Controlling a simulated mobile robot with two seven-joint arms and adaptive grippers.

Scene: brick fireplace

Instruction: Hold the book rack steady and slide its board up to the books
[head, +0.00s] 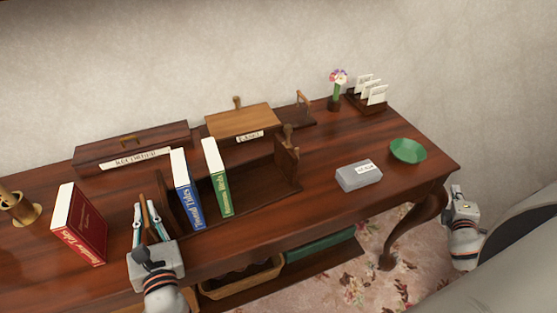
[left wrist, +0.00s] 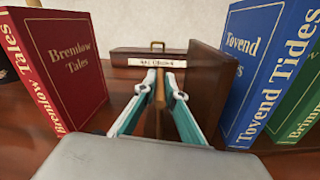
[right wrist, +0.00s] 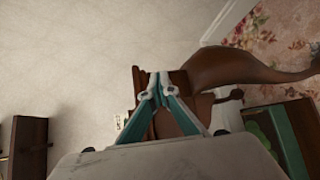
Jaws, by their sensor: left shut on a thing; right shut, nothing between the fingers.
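The wooden book rack (head: 262,200) lies along the front of the table. A blue book (head: 186,190) and a green book (head: 217,178) stand in it near its left end. Its upright board (head: 288,167) is at the right, with a wide empty gap between it and the green book. My left gripper (head: 147,212) is shut on a thin wooden part at the rack's left end, beside the end panel (left wrist: 207,90); the fingers partly hide this part. My right gripper (head: 457,192) is shut and empty, off the table's right edge, away from the rack.
A red book (head: 80,225) stands left of my left gripper. Labelled wooden boxes (head: 135,148) (head: 240,122) stand behind the rack. A grey box (head: 358,177) and green bowl (head: 408,150) are at the right, with a flower vase (head: 335,98) and card holder (head: 368,100) behind.

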